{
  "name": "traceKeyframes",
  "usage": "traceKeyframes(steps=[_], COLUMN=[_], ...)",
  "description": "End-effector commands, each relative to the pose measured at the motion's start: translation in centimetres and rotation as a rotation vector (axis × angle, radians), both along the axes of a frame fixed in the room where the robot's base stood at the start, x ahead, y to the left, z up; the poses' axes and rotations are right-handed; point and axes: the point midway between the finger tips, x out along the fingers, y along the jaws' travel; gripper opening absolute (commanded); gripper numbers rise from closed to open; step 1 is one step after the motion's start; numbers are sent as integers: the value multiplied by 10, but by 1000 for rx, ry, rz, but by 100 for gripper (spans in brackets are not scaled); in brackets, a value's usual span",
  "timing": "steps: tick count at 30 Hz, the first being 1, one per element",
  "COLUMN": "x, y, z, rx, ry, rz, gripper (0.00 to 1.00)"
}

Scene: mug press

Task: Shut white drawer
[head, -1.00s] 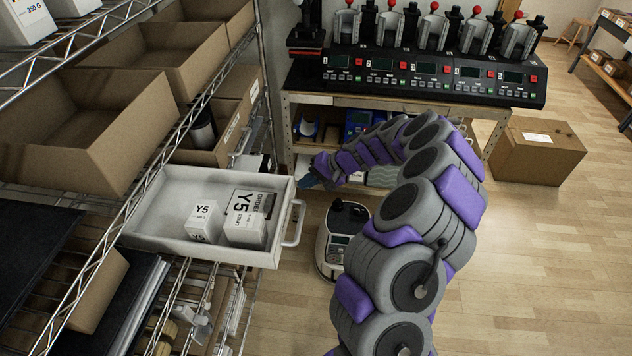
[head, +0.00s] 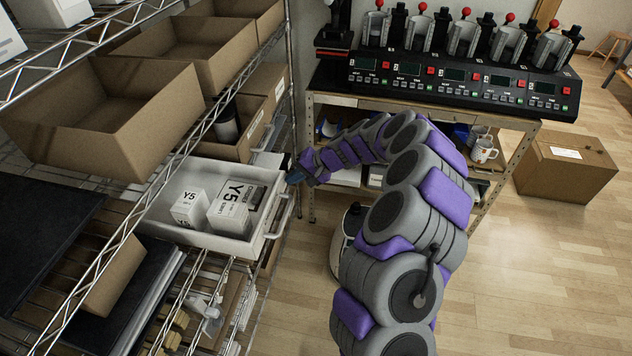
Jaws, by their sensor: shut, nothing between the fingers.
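The white drawer (head: 190,236) sticks out of the wire shelf rack at the left in the head view, partly pulled out. Two white Y5 boxes stand inside it, a smaller one (head: 189,208) and a larger one (head: 231,208). Its handle (head: 281,219) is on the front at the right. My gripper (head: 290,181) is shut and empty. It is at the drawer's far front corner, near the handle; whether it touches the drawer I cannot tell.
Open cardboard boxes (head: 115,120) fill the rack above the drawer. A bench with a mug press machine (head: 450,80) stands behind my arm. A white mug (head: 483,152) sits on its lower shelf. A closed carton (head: 567,165) is on the floor at right.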

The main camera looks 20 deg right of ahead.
Motion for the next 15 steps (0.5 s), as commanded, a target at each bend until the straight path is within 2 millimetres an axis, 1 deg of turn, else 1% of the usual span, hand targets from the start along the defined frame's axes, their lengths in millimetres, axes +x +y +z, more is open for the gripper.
traceKeyframes(steps=[1, 6, 9, 15], x=[6, 30, 42, 62], y=[15, 53, 74, 107], z=[-3, -1, -1, 0], rx=[-3, -3, -2, -3], ry=[1, -4, -2, -3], rz=[8, 3, 4, 3], gripper=[0, 0, 0, 0])
